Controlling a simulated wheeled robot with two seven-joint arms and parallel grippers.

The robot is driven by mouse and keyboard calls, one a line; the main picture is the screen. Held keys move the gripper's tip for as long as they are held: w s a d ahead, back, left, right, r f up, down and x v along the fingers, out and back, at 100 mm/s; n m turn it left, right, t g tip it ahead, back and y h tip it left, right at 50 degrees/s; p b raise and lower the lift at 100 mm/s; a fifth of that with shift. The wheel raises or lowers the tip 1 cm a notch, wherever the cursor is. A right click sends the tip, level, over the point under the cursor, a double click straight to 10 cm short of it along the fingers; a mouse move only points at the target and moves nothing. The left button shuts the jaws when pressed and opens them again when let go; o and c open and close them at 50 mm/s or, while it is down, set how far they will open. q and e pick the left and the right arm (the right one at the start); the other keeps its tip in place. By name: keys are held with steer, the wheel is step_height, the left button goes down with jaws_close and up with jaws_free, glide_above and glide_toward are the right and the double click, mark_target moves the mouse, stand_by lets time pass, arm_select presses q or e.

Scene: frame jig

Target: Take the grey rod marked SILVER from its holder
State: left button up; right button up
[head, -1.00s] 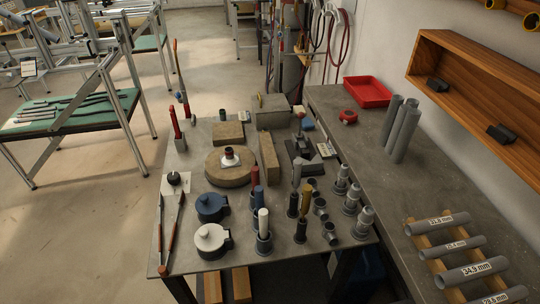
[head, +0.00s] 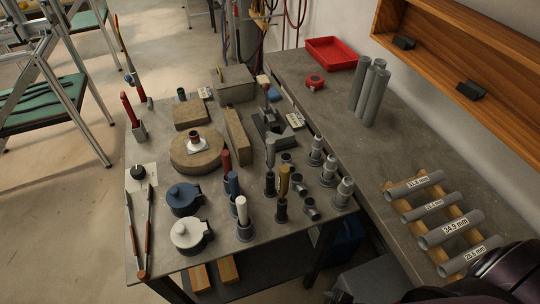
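A grey rod (head: 270,150) stands upright, a little tilted, in a dark holder (head: 269,185) near the middle of the metal table. No SILVER marking can be read at this size. A yellow-brown rod (head: 284,179) stands in a similar dark holder just in front and to the right of it. Red (head: 227,161), blue (head: 233,184) and white (head: 241,209) rods stand in a row to the left. Neither of my grippers shows; a dark arm part of mine is at the bottom right corner.
Stepped grey fittings (head: 329,170) stand right of the rods. Blue (head: 183,196) and white (head: 188,233) lidded pots stand left. A round stone-like disc (head: 197,153) lies behind. The side bench holds grey tubes (head: 368,92), a red tray (head: 333,52) and a wooden rack (head: 433,240).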

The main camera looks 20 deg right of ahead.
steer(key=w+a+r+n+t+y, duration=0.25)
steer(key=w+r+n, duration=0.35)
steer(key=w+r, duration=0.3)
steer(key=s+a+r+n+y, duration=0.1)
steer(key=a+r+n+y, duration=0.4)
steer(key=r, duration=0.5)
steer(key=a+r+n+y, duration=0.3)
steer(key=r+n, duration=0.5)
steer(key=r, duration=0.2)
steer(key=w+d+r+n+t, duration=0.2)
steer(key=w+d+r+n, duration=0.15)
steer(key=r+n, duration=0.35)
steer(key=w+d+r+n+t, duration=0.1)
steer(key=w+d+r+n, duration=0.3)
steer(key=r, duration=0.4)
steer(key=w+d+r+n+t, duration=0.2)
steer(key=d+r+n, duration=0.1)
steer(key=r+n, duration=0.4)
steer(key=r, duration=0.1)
glide_above(270, 169)
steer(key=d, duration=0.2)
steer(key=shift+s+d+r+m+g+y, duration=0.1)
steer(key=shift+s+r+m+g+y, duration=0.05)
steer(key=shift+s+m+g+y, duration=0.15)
